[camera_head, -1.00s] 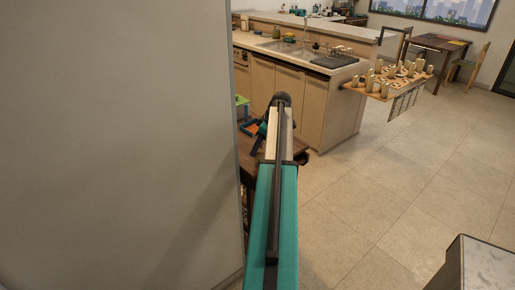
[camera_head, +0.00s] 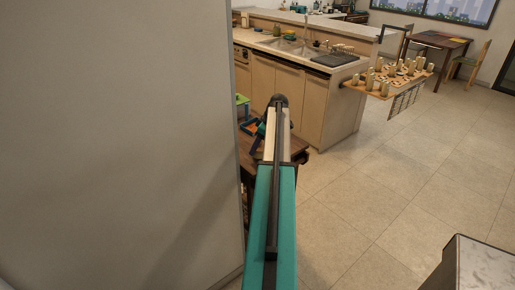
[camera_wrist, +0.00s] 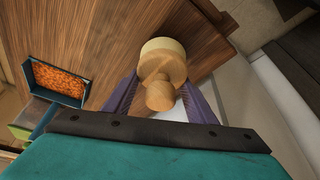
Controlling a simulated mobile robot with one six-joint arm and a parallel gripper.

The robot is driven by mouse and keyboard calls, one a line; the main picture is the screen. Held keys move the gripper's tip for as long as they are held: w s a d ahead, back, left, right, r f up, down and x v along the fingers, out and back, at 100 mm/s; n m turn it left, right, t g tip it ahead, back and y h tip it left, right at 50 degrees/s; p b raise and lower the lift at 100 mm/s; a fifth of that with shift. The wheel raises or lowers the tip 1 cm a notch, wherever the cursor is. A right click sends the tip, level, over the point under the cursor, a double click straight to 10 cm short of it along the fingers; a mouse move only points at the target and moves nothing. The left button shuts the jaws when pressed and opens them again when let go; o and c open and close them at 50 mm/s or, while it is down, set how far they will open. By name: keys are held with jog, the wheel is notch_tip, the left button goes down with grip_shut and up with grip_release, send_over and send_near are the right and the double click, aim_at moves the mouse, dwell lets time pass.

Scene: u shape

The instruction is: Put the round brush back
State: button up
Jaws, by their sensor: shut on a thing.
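In the wrist view, the round brush (camera_wrist: 160,78) has a turned wooden knob and a wide pale round end. My gripper (camera_wrist: 158,97) is shut on it, with the purple fingers at either side of the knob. The brush is over a brown wooden tabletop (camera_wrist: 105,40); whether it touches the top cannot be told. In the head view, my teal arm reaches forward over a small dark wooden table (camera_head: 262,172), and the brush cannot be made out there.
A blue tray of orange bits (camera_wrist: 60,82) is on the tabletop. A grey wall (camera_head: 120,140) stands close on the left. A board with several wooden cylinders (camera_head: 360,88) juts from the kitchen counter (camera_head: 290,90).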

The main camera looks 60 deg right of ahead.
jog(key=shift+f, duration=0.9)
jog(key=shift+f, duration=0.15)
jog(key=o, duration=1)
jog(key=shift+o, duration=0.2)
jog(key=shift+r, duration=0.25)
jog(key=shift+b+v, duration=1.35)
jog(key=shift+v, duration=4.6)
